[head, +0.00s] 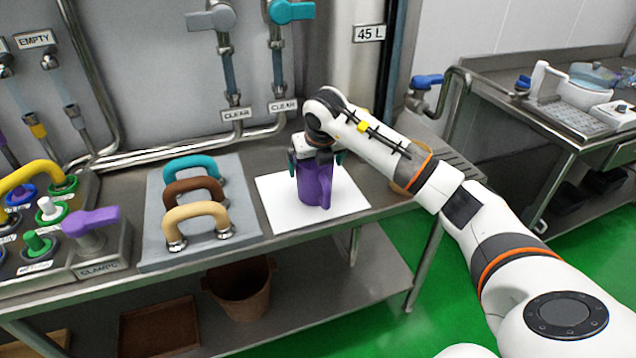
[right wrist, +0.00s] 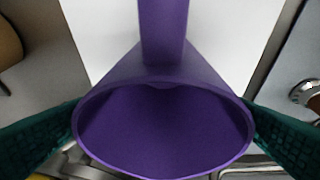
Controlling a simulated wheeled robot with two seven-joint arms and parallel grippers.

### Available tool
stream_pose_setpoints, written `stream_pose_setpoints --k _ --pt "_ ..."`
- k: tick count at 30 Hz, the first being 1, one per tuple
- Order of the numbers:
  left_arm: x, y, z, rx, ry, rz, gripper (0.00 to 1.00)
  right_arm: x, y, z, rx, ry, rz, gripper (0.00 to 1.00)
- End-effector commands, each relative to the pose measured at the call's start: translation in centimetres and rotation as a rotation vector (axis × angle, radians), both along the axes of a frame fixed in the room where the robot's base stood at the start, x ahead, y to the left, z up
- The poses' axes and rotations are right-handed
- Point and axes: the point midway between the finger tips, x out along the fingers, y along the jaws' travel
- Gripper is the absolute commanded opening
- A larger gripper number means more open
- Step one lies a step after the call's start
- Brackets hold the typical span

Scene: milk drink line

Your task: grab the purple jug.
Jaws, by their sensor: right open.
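The purple jug (head: 314,187) stands upright on a white sheet (head: 272,200) on the steel table, its handle toward the front right. My right gripper (head: 316,160) is above and around the top of the jug, pointing down. In the right wrist view the jug (right wrist: 163,125) is seen from above, its open mouth empty and its handle running up the picture. The teal fingers of the gripper (right wrist: 162,118) are open, one on each side of the rim; I cannot tell whether they touch it. My left gripper is not in view.
Left of the sheet, a grey plate carries teal (head: 195,168), brown (head: 194,190) and tan (head: 197,217) hoop handles. A valve panel with a purple lever (head: 90,220) is farther left. Pipes run along the wall behind. A brown bin (head: 240,287) stands on the lower shelf.

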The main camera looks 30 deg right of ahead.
Motion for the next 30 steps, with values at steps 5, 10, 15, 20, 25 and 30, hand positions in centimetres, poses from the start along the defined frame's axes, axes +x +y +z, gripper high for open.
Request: stream_pose_setpoints --k 5,10,15,20,25,30 --pt "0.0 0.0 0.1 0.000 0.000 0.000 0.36 0.2 -0.1 -0.4 -0.001 0.000 0.000 1.00" --pt "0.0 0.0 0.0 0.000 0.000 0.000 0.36 0.1 -0.1 -0.4 -0.001 0.000 0.000 0.90" --pt "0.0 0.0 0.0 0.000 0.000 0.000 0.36 0.1 -0.1 -0.4 -0.001 0.000 0.000 0.62" --pt "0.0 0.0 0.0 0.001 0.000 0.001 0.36 0.1 -0.1 -0.3 0.000 -0.001 0.000 0.44" --pt "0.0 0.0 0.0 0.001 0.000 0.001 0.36 0.2 -0.1 -0.3 -0.001 -0.002 0.000 0.44" --pt "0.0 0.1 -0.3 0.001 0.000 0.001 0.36 0.2 -0.1 1.4 0.000 -0.005 0.000 0.44"
